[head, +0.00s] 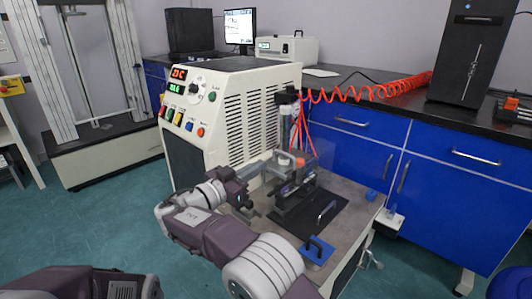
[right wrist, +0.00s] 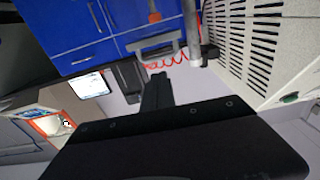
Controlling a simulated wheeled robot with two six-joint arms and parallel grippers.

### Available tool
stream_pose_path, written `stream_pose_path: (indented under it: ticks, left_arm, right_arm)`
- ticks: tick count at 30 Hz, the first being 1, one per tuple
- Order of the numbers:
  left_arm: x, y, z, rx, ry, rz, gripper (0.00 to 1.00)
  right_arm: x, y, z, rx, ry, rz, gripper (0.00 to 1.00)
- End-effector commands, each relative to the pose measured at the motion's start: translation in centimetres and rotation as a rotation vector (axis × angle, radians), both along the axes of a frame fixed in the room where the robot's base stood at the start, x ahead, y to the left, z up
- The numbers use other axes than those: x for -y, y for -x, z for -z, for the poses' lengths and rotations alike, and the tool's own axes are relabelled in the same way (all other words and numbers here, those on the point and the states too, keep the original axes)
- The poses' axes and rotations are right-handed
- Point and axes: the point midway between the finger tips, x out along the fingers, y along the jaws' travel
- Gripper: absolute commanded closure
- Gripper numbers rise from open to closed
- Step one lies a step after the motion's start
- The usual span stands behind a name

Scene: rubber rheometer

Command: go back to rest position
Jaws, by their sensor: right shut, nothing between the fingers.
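My right arm reaches in from the bottom of the head view, and its gripper (head: 261,166) is beside the white machine, left of the press fixture. In the right wrist view the dark fingers (right wrist: 158,82) are together with nothing between them. The white rheometer cabinet (head: 258,98) has a display and coloured buttons on its front. The press fixture (head: 296,180) stands on the bench top beside it, with a red-orange part at its middle. Only a link of my left arm shows at the bottom left; its gripper is out of frame.
Blue cabinets (head: 430,185) under a dark counter stand behind and right, with a coiled red hose (head: 370,91) above. A tall frame machine (head: 105,145) stands at left. Green floor (head: 95,220) is open between.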

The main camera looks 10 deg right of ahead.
Motion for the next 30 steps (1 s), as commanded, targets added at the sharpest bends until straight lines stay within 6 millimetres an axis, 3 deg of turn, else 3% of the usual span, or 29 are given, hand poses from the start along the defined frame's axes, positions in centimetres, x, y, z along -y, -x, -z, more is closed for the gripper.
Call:
stream_pose_path:
  ticks: [5,8,11,13,15,17,18,21,23,25,27,30]
  left_arm:
    - [0.0,0.0,-0.2,0.0,0.0,0.0,1.0]
    - [0.0,0.0,-1.2,0.0,0.0,0.0,1.0]
    - [0.0,0.0,-3.1,0.0,0.0,0.0,1.0]
    - [0.0,0.0,-4.9,0.0,0.0,0.0,1.0]
    - [0.0,0.0,-6.8,0.0,0.0,0.0,1.0]
    - [0.0,0.0,-8.4,0.0,0.0,0.0,1.0]
    - [0.0,0.0,-9.3,0.0,0.0,0.0,1.0]
    - [0.0,0.0,-11.1,0.0,0.0,0.0,1.0]
    - [0.0,0.0,-11.8,0.0,0.0,0.0,1.0]
    - [0.0,0.0,-12.4,0.0,0.0,0.0,1.0]
    - [0.0,0.0,-12.7,0.0,0.0,0.0,1.0]
    - [0.0,0.0,-12.5,0.0,0.0,0.0,1.0]
  right_arm:
    - [-0.3,0.3,0.2,0.001,0.001,0.002,1.0]
    - [1.8,-0.1,-1.4,0.009,-0.007,0.041,1.0]
    - [6.9,-0.2,-6.2,0.054,-0.045,0.127,1.0]
    - [12.4,0.8,-9.3,0.047,-0.064,0.223,1.0]
    - [18.4,3.0,-9.8,-0.042,-0.129,0.325,1.0]
    - [22.9,5.6,-8.1,-0.21,-0.207,0.387,1.0]
    - [25.1,7.9,-6.1,-0.355,-0.266,0.406,1.0]
    - [27.3,14.7,0.1,-0.733,-0.446,0.372,1.0]
    - [26.6,18.8,3.6,-0.927,-0.563,0.299,1.0]
    - [24.5,22.9,7.3,-1.1,-0.688,0.175,1.0]
    - [21.8,26.0,10.2,-1.22,-0.787,0.027,1.0]
    - [17.8,29.1,13.6,-1.326,-0.867,-0.202,1.0]
